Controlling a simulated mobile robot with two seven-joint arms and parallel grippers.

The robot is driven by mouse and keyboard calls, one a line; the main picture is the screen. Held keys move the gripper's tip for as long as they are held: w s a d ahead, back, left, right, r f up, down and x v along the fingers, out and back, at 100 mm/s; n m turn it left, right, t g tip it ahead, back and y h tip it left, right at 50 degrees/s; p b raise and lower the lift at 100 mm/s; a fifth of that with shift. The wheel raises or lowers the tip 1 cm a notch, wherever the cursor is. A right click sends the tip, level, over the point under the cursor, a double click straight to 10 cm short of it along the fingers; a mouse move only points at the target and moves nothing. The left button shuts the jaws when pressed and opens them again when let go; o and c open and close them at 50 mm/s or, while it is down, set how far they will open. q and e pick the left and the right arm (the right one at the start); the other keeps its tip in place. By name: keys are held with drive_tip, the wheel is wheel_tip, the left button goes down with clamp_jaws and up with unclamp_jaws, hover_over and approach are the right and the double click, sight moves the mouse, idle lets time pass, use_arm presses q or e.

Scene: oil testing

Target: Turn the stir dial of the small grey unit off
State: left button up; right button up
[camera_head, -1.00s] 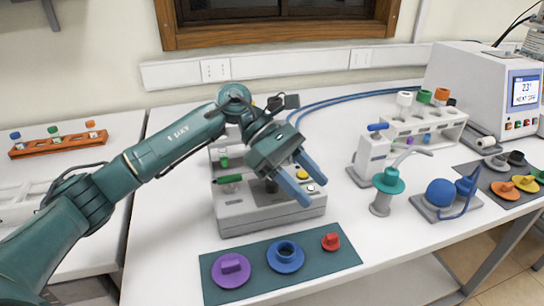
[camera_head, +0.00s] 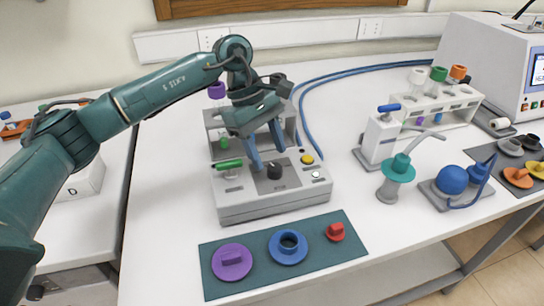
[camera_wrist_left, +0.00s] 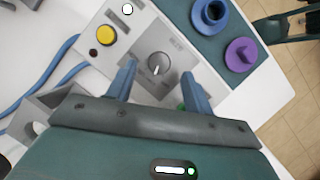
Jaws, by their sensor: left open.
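The small grey unit (camera_head: 262,208) stands on the white table behind a dark green mat. Its black stir dial (camera_head: 274,171) is near the middle of its top, between a green handle (camera_head: 229,164) and a yellow button (camera_head: 307,159). In the left wrist view the dial (camera_wrist_left: 158,64) shows with a white pointer mark. My left gripper (camera_head: 265,160) is open and points down just above and behind the dial. In the left wrist view its blue fingers stand apart, with the dial ahead, roughly between them and untouched. My right gripper is not in view.
The mat (camera_head: 215,286) in front holds a purple part (camera_head: 231,262), a blue part (camera_head: 288,247) and a red part (camera_head: 335,231). A white device with a blue lever (camera_head: 379,138), a teal-topped bottle (camera_head: 398,170) and a blue bulb (camera_head: 453,180) stand to the right.

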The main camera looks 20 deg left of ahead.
sight(274, 167)
use_arm(q)
drive_tip(key=shift+x, duration=1.15)
drive_tip(key=shift+d+f, duration=0.2)
drive_tip(key=shift+f, duration=0.25)
drive_tip(key=c, duration=1)
